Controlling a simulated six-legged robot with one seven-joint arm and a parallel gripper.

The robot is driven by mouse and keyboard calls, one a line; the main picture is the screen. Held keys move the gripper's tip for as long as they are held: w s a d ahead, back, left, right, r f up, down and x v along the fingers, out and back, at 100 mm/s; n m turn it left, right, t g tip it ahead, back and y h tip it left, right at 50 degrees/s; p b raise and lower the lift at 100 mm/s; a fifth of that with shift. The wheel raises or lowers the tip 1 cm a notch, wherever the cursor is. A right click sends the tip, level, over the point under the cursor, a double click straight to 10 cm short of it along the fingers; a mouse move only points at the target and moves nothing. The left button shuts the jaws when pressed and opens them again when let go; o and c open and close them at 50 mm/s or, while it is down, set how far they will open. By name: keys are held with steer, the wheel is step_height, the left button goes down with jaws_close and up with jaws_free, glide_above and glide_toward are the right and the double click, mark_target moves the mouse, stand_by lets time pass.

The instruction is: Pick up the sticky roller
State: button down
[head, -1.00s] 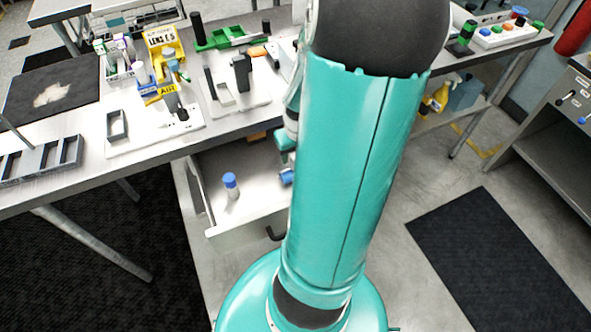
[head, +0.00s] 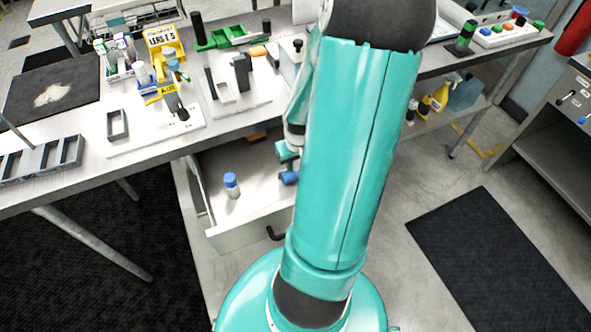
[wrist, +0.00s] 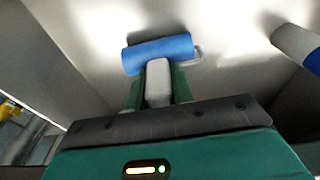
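The sticky roller has a blue cylinder (wrist: 158,53) that lies across the picture ahead of my fingers in the wrist view. In the head view it shows as a small blue piece (head: 289,178) inside the open drawer, partly hidden by my arm. A pale grey piece, apparently its handle (wrist: 158,83), extends towards my gripper. My gripper (wrist: 158,90) has its green fingers down in the drawer, one on each side of this grey piece, very close to it. Whether they press on it is unclear. My arm covers much of the drawer's right side in the head view.
A white bottle with a blue cap (head: 231,185) stands in the drawer (head: 250,235), left of the roller; it shows at the right in the wrist view (wrist: 295,45). Drawer walls surround my gripper. The workbench (head: 140,145) above holds fixtures and trays.

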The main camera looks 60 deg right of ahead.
steer(key=shift+r, duration=0.15)
step_height(320, 180, up, 10)
steer(key=shift+f, duration=0.1)
stand_by(0.6)
steer(key=c, duration=1.7)
jaws_free()
steer(key=shift+c, duration=0.2)
steer(key=c, duration=0.3)
steer(key=shift+c, duration=0.2)
